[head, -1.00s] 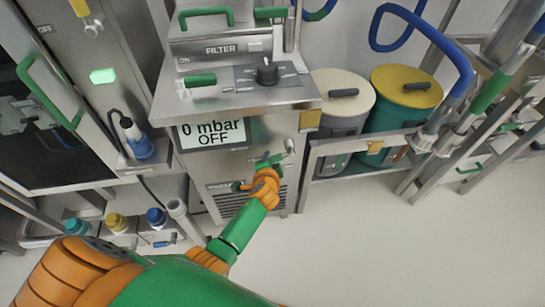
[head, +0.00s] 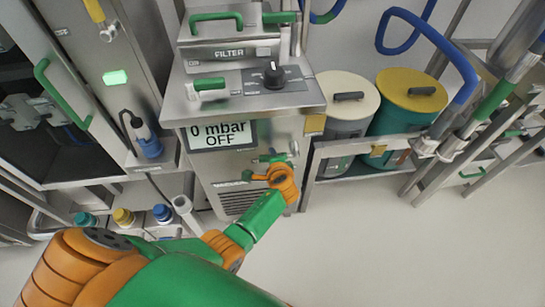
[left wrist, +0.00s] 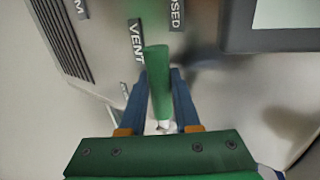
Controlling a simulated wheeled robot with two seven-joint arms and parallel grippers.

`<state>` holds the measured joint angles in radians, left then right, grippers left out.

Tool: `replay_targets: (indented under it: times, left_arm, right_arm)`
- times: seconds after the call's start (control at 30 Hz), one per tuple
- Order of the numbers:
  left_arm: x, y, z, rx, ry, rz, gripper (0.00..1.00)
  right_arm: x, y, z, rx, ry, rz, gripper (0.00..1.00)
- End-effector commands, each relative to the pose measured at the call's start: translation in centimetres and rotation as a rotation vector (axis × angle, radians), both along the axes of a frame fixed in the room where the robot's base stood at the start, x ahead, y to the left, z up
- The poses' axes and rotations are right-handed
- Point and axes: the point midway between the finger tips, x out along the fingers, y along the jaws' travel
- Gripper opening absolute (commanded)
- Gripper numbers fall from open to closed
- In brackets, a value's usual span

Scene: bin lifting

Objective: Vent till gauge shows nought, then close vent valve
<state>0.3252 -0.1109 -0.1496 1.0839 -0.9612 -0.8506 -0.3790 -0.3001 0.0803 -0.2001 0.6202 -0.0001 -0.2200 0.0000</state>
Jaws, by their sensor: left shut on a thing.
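The gauge (head: 220,135) on the front of the steel unit reads "0 mbar OFF". Below it to the right is the vent valve's small green lever (head: 270,158), which also shows in the left wrist view (left wrist: 158,85). My left gripper (head: 283,172) is at this valve. In the left wrist view its blue fingers (left wrist: 159,90) are on both sides of the green lever, shut on it. The lever's free end lies between the "VENT" label and a partly hidden label ending in "OSED". My gripper hides part of the valve in the head view. My right gripper is not in view.
A black knob (head: 274,74) and green handles sit on the unit above. A cream-lidded bin (head: 346,97) and a yellow-lidded bin (head: 411,90) stand at right behind a metal rail. A cabinet with a lit green button (head: 115,78) is at left. The floor at lower right is clear.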

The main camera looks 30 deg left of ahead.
Motion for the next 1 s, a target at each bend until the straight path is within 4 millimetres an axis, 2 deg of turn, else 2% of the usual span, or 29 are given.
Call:
replay_targets:
  times: [0.17, 0.2, 0.23, 0.53, 0.77, 1.0]
  left_arm:
    - [0.1, 0.1, 0.2, 0.004, -0.003, -0.002, 0.0]
    - [0.1, 0.1, 0.2, 0.004, -0.004, -0.002, 0.36]
    - [0.1, 0.1, 0.2, 0.004, -0.005, -0.001, 0.43]
    - [-0.1, -0.1, 0.3, 0.001, -0.003, -0.002, 0.43]
    - [-3.3, -2.3, 3.2, -0.001, -0.003, -0.002, 0.43]
    - [-4.8, -3.3, 4.1, 0.002, -0.002, -0.001, 0.43]
  right_arm:
    - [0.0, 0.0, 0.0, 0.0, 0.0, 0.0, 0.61]
    - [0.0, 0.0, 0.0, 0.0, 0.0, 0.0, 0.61]
    - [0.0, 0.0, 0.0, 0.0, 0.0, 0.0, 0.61]
    - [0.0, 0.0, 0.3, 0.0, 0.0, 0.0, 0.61]
    - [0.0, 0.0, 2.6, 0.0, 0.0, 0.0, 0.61]
    - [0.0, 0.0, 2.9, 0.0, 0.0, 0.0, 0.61]
